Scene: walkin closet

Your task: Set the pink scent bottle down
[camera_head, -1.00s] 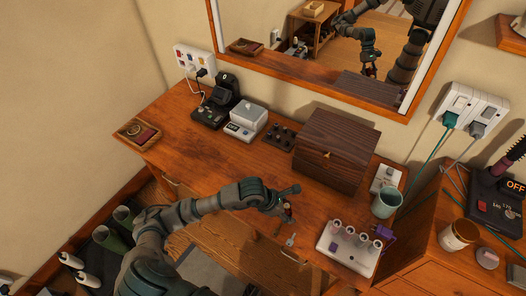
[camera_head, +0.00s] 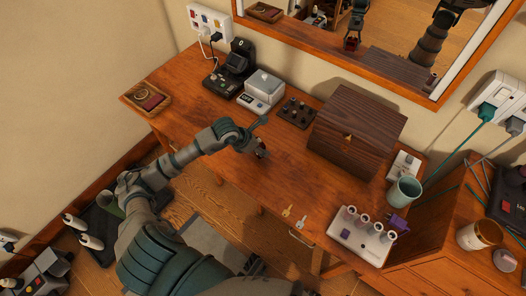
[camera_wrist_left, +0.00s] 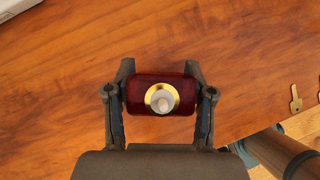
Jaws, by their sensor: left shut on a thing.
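The scent bottle (camera_wrist_left: 160,95) is a dark red block with a gold collar and a pale nozzle, seen from above in the left wrist view. My left gripper (camera_wrist_left: 160,98) is shut on it, one finger on each short side. In the head view my left gripper (camera_head: 258,148) is over the middle of the wooden desk (camera_head: 215,180), in front of the black knob panel. The bottle is only a small dark patch there. I cannot tell whether its base touches the desk. My right gripper is not in view.
A brown wooden box (camera_head: 355,135) stands right of the gripper. The knob panel (camera_head: 297,112) and a small white scale (camera_head: 262,90) lie behind. Keys (camera_head: 301,221) lie near the front edge, beside a white holder (camera_head: 362,235) with several cups. Desk around the gripper is bare.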

